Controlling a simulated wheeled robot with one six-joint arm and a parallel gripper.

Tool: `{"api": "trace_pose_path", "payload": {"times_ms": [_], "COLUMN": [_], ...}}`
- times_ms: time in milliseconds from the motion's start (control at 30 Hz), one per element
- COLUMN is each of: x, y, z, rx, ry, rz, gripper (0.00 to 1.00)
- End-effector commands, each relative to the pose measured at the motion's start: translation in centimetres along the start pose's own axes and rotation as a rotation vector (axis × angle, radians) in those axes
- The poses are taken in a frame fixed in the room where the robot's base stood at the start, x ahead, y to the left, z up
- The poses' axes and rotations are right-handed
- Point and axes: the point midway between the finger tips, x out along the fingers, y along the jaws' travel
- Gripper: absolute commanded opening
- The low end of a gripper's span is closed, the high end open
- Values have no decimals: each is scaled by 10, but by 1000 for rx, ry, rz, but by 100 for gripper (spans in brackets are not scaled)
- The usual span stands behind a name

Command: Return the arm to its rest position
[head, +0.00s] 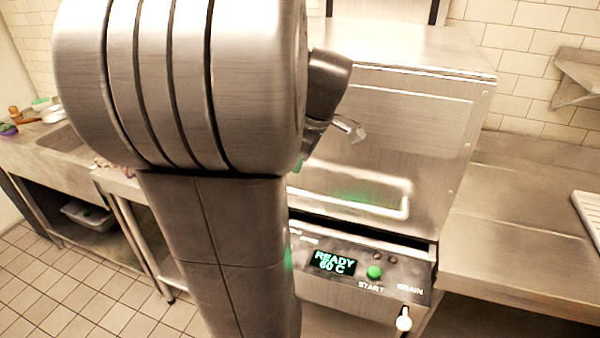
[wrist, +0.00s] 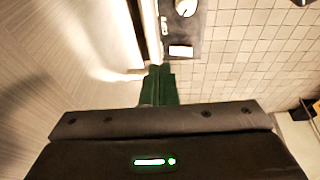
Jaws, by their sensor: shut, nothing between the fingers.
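My arm fills the left and middle of the head view, raised and close to the camera. My gripper (wrist: 158,86) shows in the wrist view with its dark green fingers together and nothing between them. In the head view the fingers are mostly hidden behind my arm, so I cannot place them there. Behind my arm stands a steel dishwasher (head: 415,130). Its display (head: 333,263) reads READY 60 C.
A steel counter (head: 515,250) runs right of the machine, with a white rack (head: 590,215) at the picture's edge. A wall shelf (head: 580,75) is above it. At the left is a sink (head: 65,138) with a grey tub (head: 88,214) below. The tiled floor (head: 65,290) at front left is clear.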

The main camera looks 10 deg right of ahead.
Motion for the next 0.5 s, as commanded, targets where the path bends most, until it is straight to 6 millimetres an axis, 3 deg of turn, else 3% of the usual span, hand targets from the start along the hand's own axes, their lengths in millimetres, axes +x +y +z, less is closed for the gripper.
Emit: {"api": "trace_pose_path", "payload": {"times_ms": [200,500], "x": [-46,-71], "y": [1,1], "z": [0,0], "rx": [0,0], "ry": [1,0], "rz": [4,2], "gripper": [0,0]}}
